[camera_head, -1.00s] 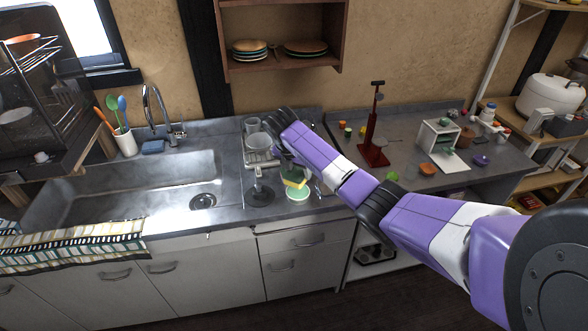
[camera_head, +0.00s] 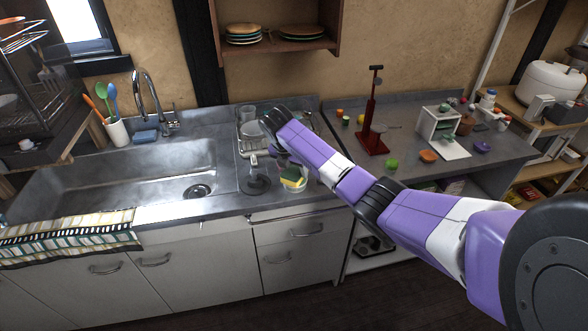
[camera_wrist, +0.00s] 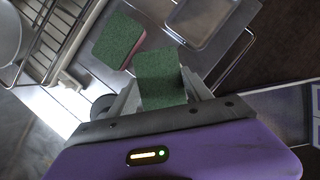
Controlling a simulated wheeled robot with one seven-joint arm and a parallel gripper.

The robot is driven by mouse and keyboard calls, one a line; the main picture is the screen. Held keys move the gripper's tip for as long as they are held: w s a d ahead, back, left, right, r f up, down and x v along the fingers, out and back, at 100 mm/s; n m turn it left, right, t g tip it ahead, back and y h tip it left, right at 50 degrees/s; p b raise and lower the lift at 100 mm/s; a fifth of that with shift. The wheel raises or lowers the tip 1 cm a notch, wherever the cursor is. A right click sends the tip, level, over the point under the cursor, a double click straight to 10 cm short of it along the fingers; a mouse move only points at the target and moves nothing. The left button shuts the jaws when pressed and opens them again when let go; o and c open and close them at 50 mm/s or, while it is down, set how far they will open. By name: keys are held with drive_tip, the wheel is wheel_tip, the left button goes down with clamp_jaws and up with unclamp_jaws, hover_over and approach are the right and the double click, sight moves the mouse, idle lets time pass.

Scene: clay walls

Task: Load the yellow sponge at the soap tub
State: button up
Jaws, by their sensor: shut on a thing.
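A yellow sponge (camera_head: 293,181) with a green top hangs below my gripper (camera_head: 287,167) at the counter's front edge, right of the sink. My gripper is shut on it; in the wrist view the sponge's green face (camera_wrist: 160,78) shows between the fingers (camera_wrist: 165,100). The pale round soap tub (camera_head: 296,187) is directly under the sponge, which covers most of it. I cannot tell whether they touch. In the wrist view I cannot make out the tub. A second green-faced sponge with a pink edge (camera_wrist: 120,40) lies beyond the held one.
A metal sink (camera_head: 130,180) lies to the left, with a blue sponge (camera_head: 146,136) behind it. A dish rack (camera_head: 250,135) stands just behind my gripper. A dark round-based object (camera_head: 256,184) is close left. A red stand (camera_head: 372,140) is to the right.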

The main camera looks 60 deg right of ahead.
sight(294, 170)
drive_tip(key=shift+f, duration=0.55)
idle(1.1)
drive_tip(key=shift+r, duration=0.1)
wheel_tip(294, 170, up, 7)
drive_tip(key=p, duration=0.7)
idle(0.3)
idle(0.8)
